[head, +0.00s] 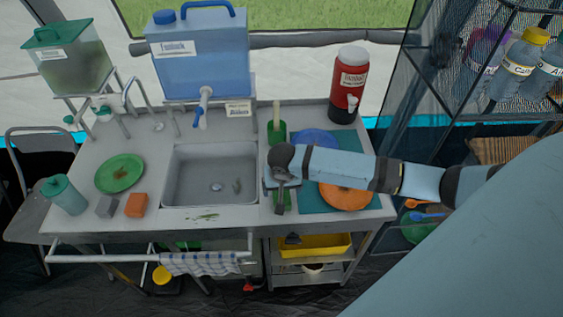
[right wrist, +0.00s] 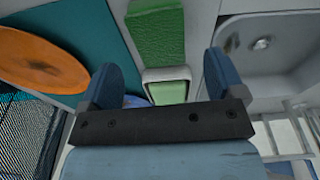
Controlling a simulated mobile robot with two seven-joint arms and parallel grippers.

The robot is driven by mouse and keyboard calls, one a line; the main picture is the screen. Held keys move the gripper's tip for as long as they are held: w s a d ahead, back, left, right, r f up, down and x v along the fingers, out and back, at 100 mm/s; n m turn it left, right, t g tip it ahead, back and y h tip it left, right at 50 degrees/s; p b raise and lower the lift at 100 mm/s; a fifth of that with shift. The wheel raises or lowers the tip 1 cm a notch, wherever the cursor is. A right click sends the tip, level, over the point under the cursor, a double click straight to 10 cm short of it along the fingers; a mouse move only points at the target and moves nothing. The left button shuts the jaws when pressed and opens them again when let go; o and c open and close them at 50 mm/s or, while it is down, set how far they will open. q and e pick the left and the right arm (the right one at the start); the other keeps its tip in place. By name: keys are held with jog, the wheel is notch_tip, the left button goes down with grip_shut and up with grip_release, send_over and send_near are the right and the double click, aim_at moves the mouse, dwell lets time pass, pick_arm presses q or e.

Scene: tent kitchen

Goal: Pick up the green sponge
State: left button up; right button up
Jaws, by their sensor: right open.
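The green sponge (head: 282,202) lies on the counter strip between the sink and the teal mat, near the front edge. In the head view my right gripper (head: 281,180) is above it and hides part of it. In the right wrist view the sponge (right wrist: 155,32) is a flat green block at the top centre, beyond the open fingers of my right gripper (right wrist: 163,82). The gripper is empty, and no contact with the sponge shows. My left gripper is not in view.
A green holder (head: 277,132) stands behind the gripper. The sink (head: 210,180) is left; a teal mat (head: 313,198) with an orange plate (head: 345,196) and blue plate (head: 315,141) is right. An orange sponge (head: 136,205) and grey block (head: 106,207) lie far left.

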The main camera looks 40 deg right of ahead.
jog(key=f, duration=0.5)
jog(key=shift+w+d+p, duration=0.1)
jog(key=shift+w+p, duration=0.1)
jog(key=shift+p, duration=0.15)
jog(key=c, duration=1)
jog(key=shift+r, duration=0.1)
notch_tip(320, 180, up, 20)
jog(key=shift+f+b, duration=0.1)
jog(key=shift+b, duration=0.5)
jog(key=shift+o, duration=1)
jog(key=shift+c, duration=0.6)
